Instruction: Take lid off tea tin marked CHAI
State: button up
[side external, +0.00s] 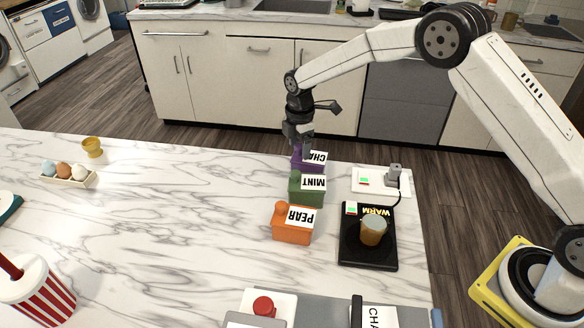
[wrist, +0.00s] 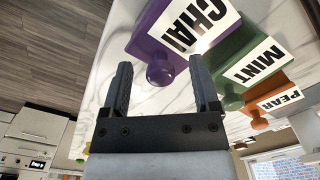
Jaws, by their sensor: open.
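The purple tin marked CHAI (side external: 309,168) stands at the far end of a row of three tins on the marble counter. In the wrist view the CHAI tin (wrist: 150,37) shows its white label and a round purple knob (wrist: 160,73). The lid looks closed on the tin. My gripper (side external: 301,149) is over the CHAI tin in the side view and partly hides it. In the wrist view my gripper (wrist: 160,63) is open, with one finger on each side of the knob and a gap to each. Nothing is held.
The green MINT tin (side external: 306,191) stands close beside the CHAI tin, then the orange PEAR tin (side external: 292,233). A black warmer (side external: 368,257) with a cup (side external: 373,231) and a white switch plate (side external: 378,186) lie to the right.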

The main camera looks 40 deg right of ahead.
aim_at(312, 164)
grip_shut()
jog(key=shift+r, duration=0.2)
jog(key=shift+r, duration=0.6)
jog(key=s+d+r, duration=0.1)
jog(key=s+r, duration=1)
jog(key=s, duration=0.3)
jog(key=shift+r, duration=0.2)
dwell(0.4)
